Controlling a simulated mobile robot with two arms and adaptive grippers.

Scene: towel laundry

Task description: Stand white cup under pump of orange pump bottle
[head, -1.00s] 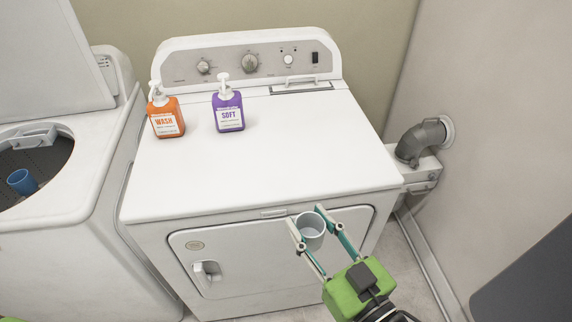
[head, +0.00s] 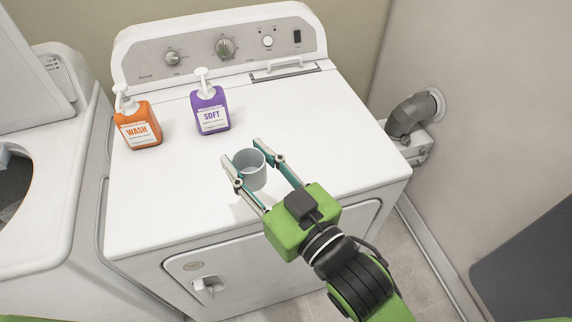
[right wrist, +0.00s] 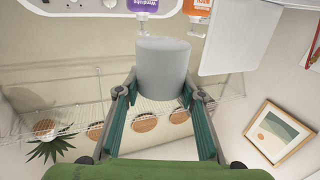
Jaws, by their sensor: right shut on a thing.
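The orange pump bottle (head: 138,125), labelled WASH, stands upright at the back left of the dryer top, its white pump (head: 124,100) on top. My right gripper (head: 250,161) is shut on the white cup (head: 250,172). It holds the cup upright, open side up, over the front middle of the dryer top, to the right of and nearer than the orange bottle. In the right wrist view the cup (right wrist: 163,68) sits between the two fingers, and the orange bottle (right wrist: 207,8) shows at the top edge. My left gripper is not in view.
The dryer top (head: 300,110) is otherwise clear. An open washer (head: 60,200) stands at the left. A wall and grey duct (head: 410,115) are at the right.

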